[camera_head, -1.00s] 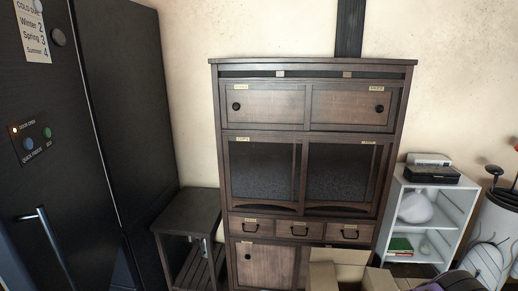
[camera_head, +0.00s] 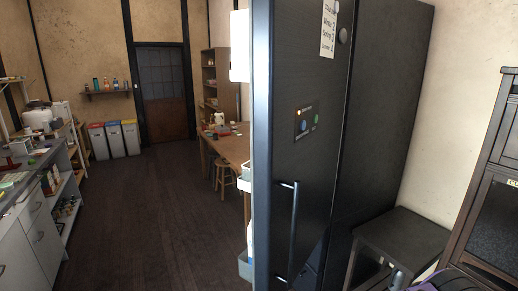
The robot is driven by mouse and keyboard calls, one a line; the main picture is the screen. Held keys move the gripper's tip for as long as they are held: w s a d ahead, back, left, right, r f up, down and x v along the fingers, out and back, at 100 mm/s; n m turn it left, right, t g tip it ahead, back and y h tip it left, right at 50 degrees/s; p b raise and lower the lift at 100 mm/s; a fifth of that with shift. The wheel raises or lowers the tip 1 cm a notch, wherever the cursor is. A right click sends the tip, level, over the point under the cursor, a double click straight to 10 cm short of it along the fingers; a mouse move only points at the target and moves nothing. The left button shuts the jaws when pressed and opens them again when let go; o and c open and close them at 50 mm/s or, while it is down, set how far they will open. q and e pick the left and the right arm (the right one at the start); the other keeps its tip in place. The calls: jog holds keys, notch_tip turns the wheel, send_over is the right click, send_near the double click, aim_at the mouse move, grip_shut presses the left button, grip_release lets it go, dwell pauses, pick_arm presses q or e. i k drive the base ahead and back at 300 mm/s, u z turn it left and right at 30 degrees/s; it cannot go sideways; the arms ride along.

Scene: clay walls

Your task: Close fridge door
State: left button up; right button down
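The fridge door (camera_head: 308,207) is a tall dark panel in the middle of the head view. It bears a vertical bar handle (camera_head: 287,232), a small button panel (camera_head: 306,121) and a paper note (camera_head: 328,28). The door stands open, with pale shelf bins (camera_head: 244,183) showing on its inner side at the left edge. The dark fridge side (camera_head: 385,110) shows to its right; the fridge interior is hidden. Neither of my grippers is in view.
A dark low stand (camera_head: 408,240) is right of the fridge, and a wooden cabinet (camera_head: 490,220) is at the far right. Open dark floor (camera_head: 150,220) lies left of the door. A counter (camera_head: 35,185) runs along the left; a wooden table (camera_head: 232,150) and stool (camera_head: 224,175) stand behind the door.

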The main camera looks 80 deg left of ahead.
aim_at(294, 56)
jog(key=u, duration=2.2)
